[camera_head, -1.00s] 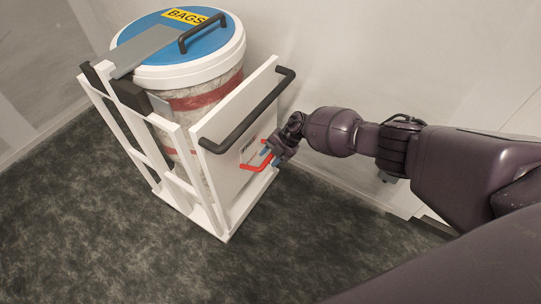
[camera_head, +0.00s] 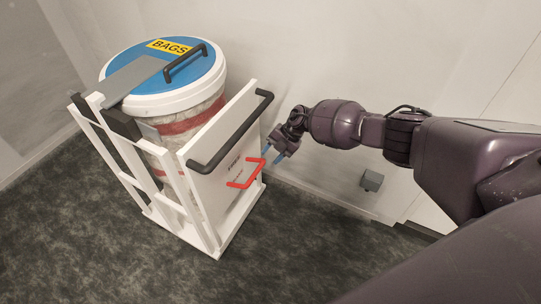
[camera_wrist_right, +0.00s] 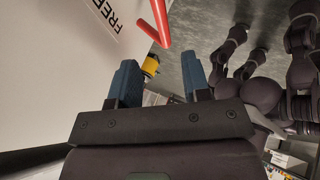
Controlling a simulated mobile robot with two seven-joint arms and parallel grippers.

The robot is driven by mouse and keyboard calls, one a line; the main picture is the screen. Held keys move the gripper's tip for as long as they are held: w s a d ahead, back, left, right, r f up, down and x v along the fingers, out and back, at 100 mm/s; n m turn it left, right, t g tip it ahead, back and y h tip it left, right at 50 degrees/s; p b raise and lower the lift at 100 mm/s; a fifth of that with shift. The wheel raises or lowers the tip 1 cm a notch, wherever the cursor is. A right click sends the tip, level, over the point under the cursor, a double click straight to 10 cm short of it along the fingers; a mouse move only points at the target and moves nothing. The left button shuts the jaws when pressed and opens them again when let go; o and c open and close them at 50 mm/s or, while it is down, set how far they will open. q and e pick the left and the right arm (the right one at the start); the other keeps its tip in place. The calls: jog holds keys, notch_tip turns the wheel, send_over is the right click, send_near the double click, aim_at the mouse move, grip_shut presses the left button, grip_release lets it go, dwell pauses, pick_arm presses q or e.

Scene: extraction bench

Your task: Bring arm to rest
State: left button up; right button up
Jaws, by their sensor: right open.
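My right gripper (camera_head: 272,155) is open and empty, just right of the red handle (camera_head: 247,173) on the white front panel of the cart. Its two blue fingers stand apart in the right wrist view (camera_wrist_right: 160,85), with nothing between them. The red handle also shows there at the top (camera_wrist_right: 160,22), beyond the fingertips and apart from them. My right arm (camera_head: 340,124) reaches in from the right, in front of the wall. My left gripper is not in view.
A white cart (camera_head: 220,235) holds a bin with a blue lid (camera_head: 150,82) labelled BAGS. A black bar handle (camera_head: 240,135) crosses the cart's front panel. A pale wall (camera_head: 330,60) stands behind. Dark carpet (camera_head: 80,240) is free in front and left. A small grey box (camera_head: 371,181) is on the wall.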

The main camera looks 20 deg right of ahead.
dwell(0.3)
jog(key=s+a+f+m+t+y+p, duration=0.1)
jog(key=s+a+m+t+y, duration=0.6)
jog(key=s+a, duration=0.8)
jog(key=s+d+r+m+t+h, duration=0.1)
jog(key=s+d+r+m+h, duration=0.1)
jog(key=s+d+m+h, duration=0.5)
jog(key=s+d+r+m+t+h+p, duration=0.1)
jog(key=s+d+r+m+h, duration=0.2)
jog(key=s, duration=1.1)
jog(key=d+m+h, duration=0.3)
jog(key=d+m, duration=0.3)
jog(key=m, duration=0.2)
jog(key=shift+s+m+t+h, duration=0.3)
jog(key=shift+s+h, duration=0.1)
